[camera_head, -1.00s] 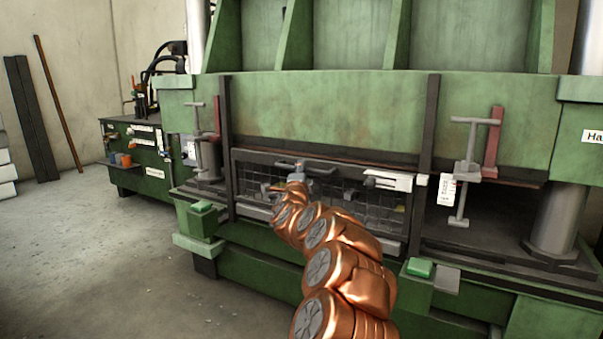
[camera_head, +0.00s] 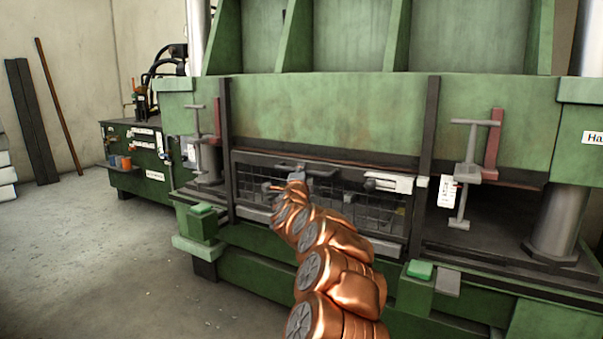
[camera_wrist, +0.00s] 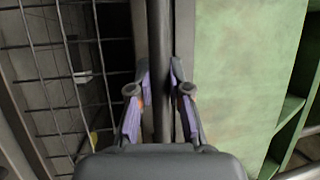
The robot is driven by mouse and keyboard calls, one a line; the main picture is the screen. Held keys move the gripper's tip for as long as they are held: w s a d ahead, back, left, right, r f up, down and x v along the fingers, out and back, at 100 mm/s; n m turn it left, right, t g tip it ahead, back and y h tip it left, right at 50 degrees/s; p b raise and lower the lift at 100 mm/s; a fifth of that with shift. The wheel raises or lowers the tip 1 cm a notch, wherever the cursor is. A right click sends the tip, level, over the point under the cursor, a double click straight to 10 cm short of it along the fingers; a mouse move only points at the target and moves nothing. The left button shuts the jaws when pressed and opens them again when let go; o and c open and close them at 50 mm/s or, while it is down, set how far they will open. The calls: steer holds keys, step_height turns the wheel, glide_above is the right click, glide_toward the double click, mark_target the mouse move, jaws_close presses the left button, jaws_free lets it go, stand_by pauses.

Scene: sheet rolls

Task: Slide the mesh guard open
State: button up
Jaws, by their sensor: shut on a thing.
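The mesh guard (camera_head: 345,208) is a dark-framed wire panel across the low opening of the green press. It also shows at the left in the wrist view (camera_wrist: 60,75), as a grid of dark wires. My gripper (camera_wrist: 161,72) has its two purple-padded fingers on either side of a long dark bar (camera_wrist: 159,28), shut on it. The bar runs along the edge of the guard, between mesh and green press face. In the head view my copper arm reaches to the guard's upper part and covers some of the mesh; the fingers are too small there to make out.
The green press (camera_head: 330,115) fills the middle and right. A red-and-grey clamp (camera_head: 470,165) stands right of the guard, another (camera_head: 205,140) left of it. A green button box (camera_head: 202,222) juts out at lower left. Grey floor (camera_head: 100,260) is clear at left.

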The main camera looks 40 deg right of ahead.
jaws_close()
steer(key=shift+r, duration=0.1)
step_height(320, 180, up, 24)
steer(key=p, duration=1.7)
steer(key=o, duration=0.7)
jaws_free()
steer(key=shift+c, duration=0.2)
steer(key=v, duration=1.2)
